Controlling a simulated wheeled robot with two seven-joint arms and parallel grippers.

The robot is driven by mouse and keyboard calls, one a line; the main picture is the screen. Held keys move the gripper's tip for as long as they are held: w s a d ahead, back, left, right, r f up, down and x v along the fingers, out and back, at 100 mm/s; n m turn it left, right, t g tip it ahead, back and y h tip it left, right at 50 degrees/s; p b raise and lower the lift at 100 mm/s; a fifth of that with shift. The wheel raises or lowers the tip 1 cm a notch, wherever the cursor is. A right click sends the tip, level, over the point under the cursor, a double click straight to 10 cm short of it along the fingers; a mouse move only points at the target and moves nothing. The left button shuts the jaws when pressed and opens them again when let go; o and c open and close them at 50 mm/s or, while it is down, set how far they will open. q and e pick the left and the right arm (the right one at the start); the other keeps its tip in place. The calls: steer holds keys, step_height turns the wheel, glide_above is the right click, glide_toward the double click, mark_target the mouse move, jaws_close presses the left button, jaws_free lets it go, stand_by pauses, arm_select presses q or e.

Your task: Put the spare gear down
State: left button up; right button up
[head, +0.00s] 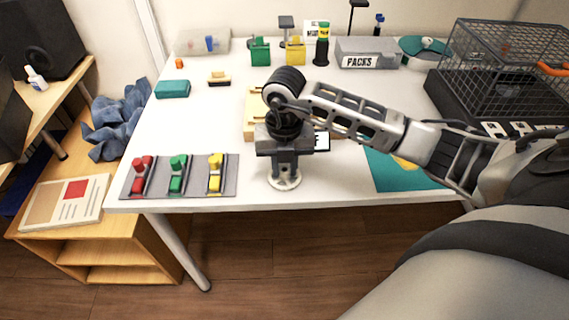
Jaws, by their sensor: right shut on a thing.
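My right gripper (284,172) points down over the front middle of the white table. It is shut on a small white round piece, which looks like the spare gear (284,183). The gear shows below the fingertips, near the table's front edge. I cannot tell whether it touches the table top. The fingers hide part of the gear. My left gripper is not in view.
A grey strip (130,188) with red, green and yellow servo-like parts lies left of the gripper. A wooden block (249,128) is partly hidden behind the arm. A teal mat (400,181) lies right, a wire cage (500,65) back right. Bare table (200,130) shows left of centre.

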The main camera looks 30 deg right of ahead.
steer(key=shift+f, duration=0.2)
steer(key=o, duration=1)
steer(key=shift+r, duration=0.1)
